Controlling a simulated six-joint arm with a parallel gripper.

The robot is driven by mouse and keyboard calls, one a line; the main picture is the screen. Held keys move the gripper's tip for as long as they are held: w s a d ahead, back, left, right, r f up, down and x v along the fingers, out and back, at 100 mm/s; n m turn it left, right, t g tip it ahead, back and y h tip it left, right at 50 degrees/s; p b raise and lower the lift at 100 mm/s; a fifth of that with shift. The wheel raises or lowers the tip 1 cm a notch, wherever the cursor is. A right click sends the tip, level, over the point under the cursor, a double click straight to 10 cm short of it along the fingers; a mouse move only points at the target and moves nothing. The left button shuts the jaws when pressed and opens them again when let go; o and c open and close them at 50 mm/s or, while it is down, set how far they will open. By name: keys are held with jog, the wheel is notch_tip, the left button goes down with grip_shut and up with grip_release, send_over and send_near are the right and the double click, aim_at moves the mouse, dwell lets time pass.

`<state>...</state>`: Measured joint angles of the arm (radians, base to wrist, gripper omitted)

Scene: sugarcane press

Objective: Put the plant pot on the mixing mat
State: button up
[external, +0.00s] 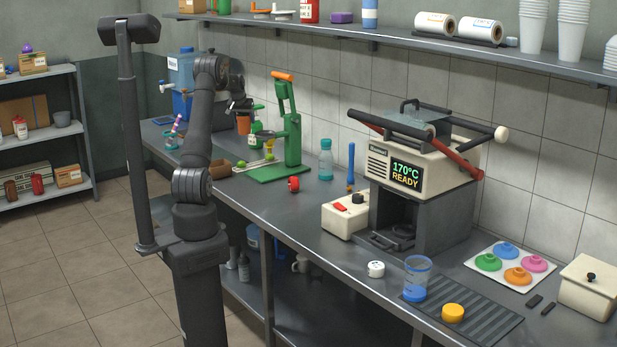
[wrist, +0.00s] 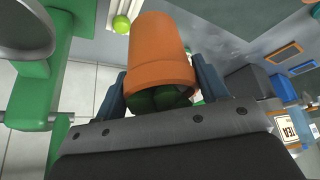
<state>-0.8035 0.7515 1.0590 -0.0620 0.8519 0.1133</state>
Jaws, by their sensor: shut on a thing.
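The plant pot (wrist: 160,45) is orange terracotta with a thick rim and dark green contents, seen close up in the wrist view. My gripper (wrist: 163,82) has one finger on each side of it near the rim and is shut on it. In the external view the pot (external: 243,125) is a small orange shape at the far left end of the counter, just under my gripper (external: 241,108). I cannot tell whether it touches the counter. A dark ribbed mat (external: 485,329), apparently the mixing mat, lies at the counter's front right, bearing a blue-filled beaker (external: 416,279) and a yellow puck (external: 452,312).
A green lever press (external: 289,130) stands right of my gripper, close by. A blue water tank (external: 181,75) is to its left. A large machine (external: 420,160) and a white switch box (external: 345,214) stand midway along the counter. A shelf (external: 400,43) runs above.

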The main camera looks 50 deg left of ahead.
jog(key=shift+n, duration=0.4)
jog(key=shift+s+a+f, duration=0.8)
jog(key=shift+a+f, duration=1.55)
jog(key=shift+f, duration=0.35)
jog(key=shift+s+a+f, duration=0.75)
jog(key=shift+a+f, duration=1.65)
jog(key=shift+f, duration=0.3)
jog(key=shift+s+a+f, duration=0.8)
jog(key=shift+a+f, duration=1.55)
jog(key=shift+f, duration=0.35)
jog(key=shift+f, duration=0.1)
jog(key=o, duration=1.2)
jog(key=shift+f, duration=0.1)
jog(key=shift+s+d+r, duration=0.1)
jog(key=shift+r, duration=0.3)
jog(key=v, duration=1.1)
jog(key=shift+d+r, duration=0.2)
jog(key=shift+d, duration=0.1)
